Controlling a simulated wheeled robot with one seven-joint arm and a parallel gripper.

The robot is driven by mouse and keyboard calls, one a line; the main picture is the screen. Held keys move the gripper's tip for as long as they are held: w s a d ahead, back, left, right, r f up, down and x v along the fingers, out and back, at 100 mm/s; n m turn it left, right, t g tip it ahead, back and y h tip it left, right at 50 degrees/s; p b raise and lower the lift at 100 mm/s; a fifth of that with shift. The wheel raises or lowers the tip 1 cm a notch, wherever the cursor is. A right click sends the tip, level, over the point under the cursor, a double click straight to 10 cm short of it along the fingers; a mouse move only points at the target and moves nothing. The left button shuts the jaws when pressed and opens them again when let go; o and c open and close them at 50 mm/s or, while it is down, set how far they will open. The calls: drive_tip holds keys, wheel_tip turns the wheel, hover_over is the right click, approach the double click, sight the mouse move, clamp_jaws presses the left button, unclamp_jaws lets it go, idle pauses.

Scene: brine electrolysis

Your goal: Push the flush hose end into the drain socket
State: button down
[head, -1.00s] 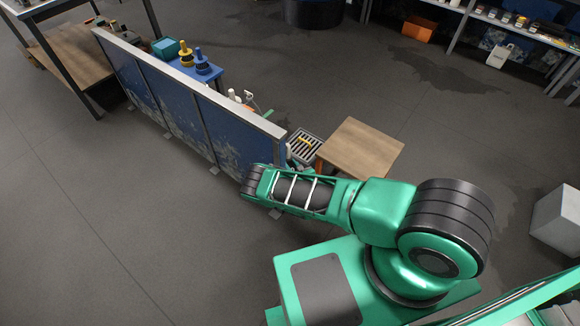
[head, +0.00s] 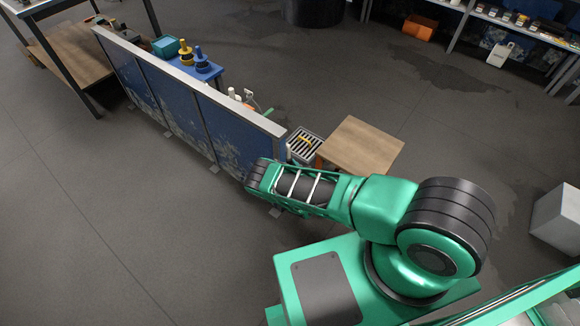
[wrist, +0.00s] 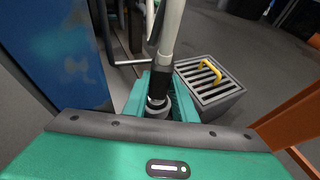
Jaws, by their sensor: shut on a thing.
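In the wrist view my gripper (wrist: 160,92) is shut on the flush hose (wrist: 169,35), a pale tube with a black sleeve (wrist: 162,76) near its lower end. The hose rises away from the jaws, slightly tilted. A pale ring and a grey collar show low between the green fingers. I cannot tell whether the collar belongs to the hose or to the drain socket, and no socket can be made out clearly. In the head view my forearm and the blue panel hide the gripper.
A grey drain box with a slotted grate and yellow handle (wrist: 210,72) stands right of the gripper; it also shows in the head view (head: 304,146). A blue panel (head: 185,105) stands close on the left. A wooden-topped table (head: 360,145) is just right of the drain box.

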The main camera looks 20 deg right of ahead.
drive_tip(key=shift+f, duration=0.5)
idle(1.1)
drive_tip(key=c, duration=1.4)
unclamp_jaws()
drive_tip(key=v, duration=1)
drive_tip(key=shift+s+r, duration=0.15)
drive_tip(key=shift+s, duration=0.2)
